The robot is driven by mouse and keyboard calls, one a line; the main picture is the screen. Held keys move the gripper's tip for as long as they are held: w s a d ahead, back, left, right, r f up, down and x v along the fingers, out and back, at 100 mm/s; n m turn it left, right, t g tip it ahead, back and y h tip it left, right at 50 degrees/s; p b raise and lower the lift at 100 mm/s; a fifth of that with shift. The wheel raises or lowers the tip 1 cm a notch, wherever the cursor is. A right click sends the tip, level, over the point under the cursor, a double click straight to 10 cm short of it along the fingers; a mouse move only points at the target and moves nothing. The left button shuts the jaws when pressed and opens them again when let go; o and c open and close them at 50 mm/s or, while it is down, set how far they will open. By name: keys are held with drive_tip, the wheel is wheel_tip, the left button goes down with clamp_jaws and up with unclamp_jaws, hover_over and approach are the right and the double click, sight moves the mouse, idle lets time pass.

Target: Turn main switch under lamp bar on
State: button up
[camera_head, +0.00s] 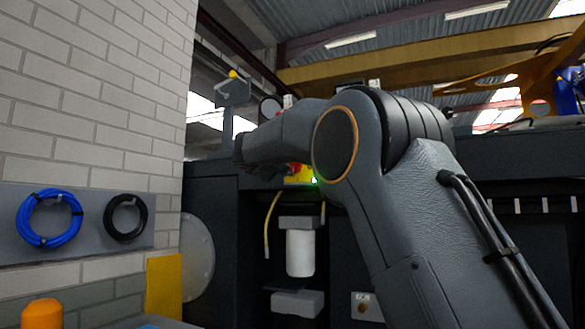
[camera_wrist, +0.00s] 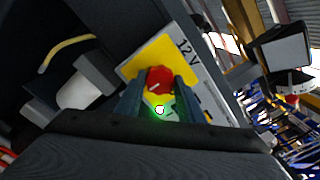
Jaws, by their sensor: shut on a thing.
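The main switch is a red knob (camera_wrist: 159,80) on a yellow plate (camera_wrist: 150,62) beside a white label reading "12 V" in the wrist view. My gripper (camera_wrist: 160,90) has one dark finger on each side of the red knob and is shut on it. A green light (camera_wrist: 159,110) glows just below the knob in the wrist view. In the head view the yellow plate (camera_head: 300,175) and the green light (camera_head: 314,181) show under my arm. There the knob is only partly visible as a bit of red, and my gripper's fingers are hidden behind my arm.
A white cylinder (camera_head: 300,252) and a yellow hose (camera_head: 271,225) are below the switch. A grey lamp (camera_head: 233,92) stands above left. A brick wall (camera_head: 95,90) with a blue cable coil (camera_head: 49,218) is at left. An orange object (camera_head: 42,313) is at lower left.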

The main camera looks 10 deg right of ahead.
drive_tip(key=o, duration=1.1)
drive_tip(key=shift+f, duration=0.1)
drive_tip(key=shift+c, duration=0.2)
drive_tip(key=b+v, duration=0.2)
drive_tip(key=v, duration=0.6)
drive_tip(key=shift+w, duration=0.1)
